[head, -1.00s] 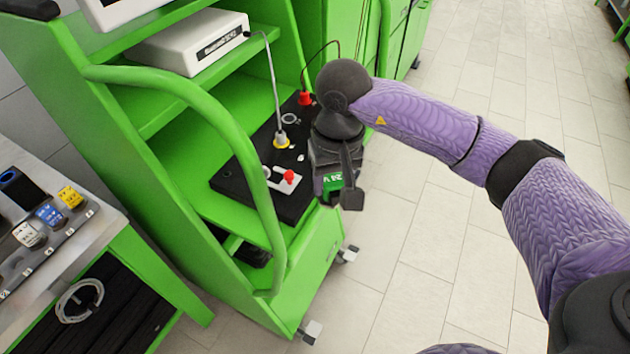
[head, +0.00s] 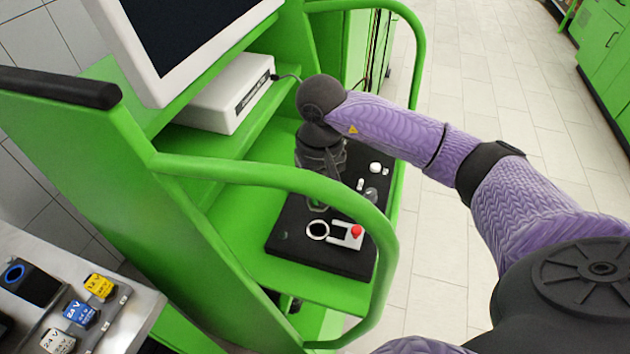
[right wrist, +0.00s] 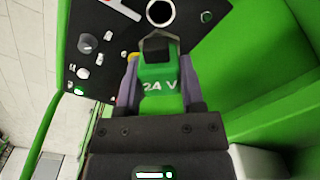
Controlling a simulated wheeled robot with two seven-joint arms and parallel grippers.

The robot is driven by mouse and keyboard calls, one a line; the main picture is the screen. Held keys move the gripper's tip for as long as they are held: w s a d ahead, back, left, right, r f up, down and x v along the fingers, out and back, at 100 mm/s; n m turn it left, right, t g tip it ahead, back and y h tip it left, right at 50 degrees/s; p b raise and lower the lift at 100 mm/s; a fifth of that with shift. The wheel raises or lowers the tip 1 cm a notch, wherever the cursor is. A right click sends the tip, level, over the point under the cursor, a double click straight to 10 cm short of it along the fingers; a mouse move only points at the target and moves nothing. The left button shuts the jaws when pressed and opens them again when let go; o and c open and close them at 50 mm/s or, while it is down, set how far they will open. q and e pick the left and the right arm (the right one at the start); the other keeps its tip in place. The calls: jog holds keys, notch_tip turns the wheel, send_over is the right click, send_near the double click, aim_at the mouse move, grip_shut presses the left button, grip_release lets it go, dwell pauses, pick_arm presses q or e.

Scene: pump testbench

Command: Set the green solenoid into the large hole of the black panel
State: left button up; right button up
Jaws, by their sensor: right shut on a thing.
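My right gripper (right wrist: 160,85) is shut on the green solenoid (right wrist: 160,76), marked 24 V, as the right wrist view shows. In the head view my right gripper (head: 318,190) is above the black panel (head: 290,243), and the solenoid is mostly hidden by it. The large hole (head: 317,230) shows as a white-rimmed ring on the panel, beside a red button on a white plate (head: 347,236). In the right wrist view the ring (right wrist: 160,12) lies just beyond the solenoid's tip. I cannot tell any contact. My left gripper is not in view.
A green rail (head: 270,175) curves in front of the shelf holding the panel. A white box (head: 225,103) stands on the shelf above, under a monitor (head: 190,40). Several solenoids, yellow (head: 98,286) and blue (head: 80,313) among them, are on the left table.

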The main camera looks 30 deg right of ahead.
aim_at(319, 211)
notch_tip(319, 211, down, 7)
jog(key=b, duration=0.4)
jog(key=shift+b, duration=0.4)
jog(key=shift+f, duration=0.15)
jog(key=shift+b, duration=0.3)
dwell(0.3)
